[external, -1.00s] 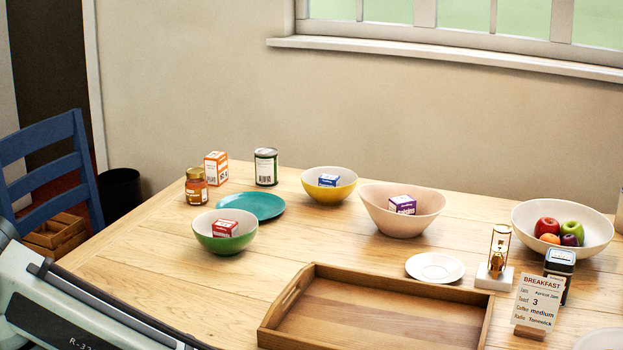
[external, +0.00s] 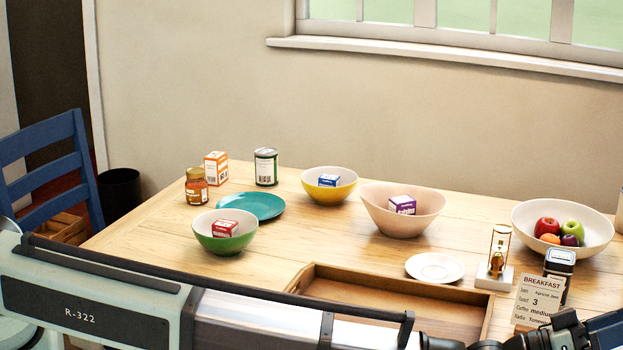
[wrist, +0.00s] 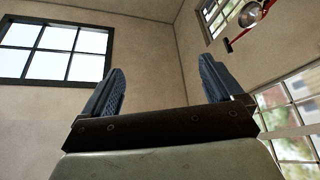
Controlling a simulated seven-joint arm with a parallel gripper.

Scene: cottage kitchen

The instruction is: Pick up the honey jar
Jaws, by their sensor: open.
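The honey jar (external: 196,187) is a small amber jar with a tan lid and a label. It stands upright at the far left of the table, in front of an orange and white box (external: 216,168). My gripper (wrist: 165,92) shows in the wrist view with its two fingers wide apart and nothing between them. It points up at the walls and windows, so the wrist view shows neither table nor jar. In the external view my arm crosses the bottom foreground, and the fingers cannot be made out there.
Near the jar are a teal plate (external: 268,205), a green can (external: 266,168) and a green bowl (external: 205,240) with a red box. A yellow bowl (external: 345,190), pink bowl (external: 385,222), wooden tray (external: 350,285), white saucer (external: 434,279) and fruit bowl (external: 590,245) stand farther right.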

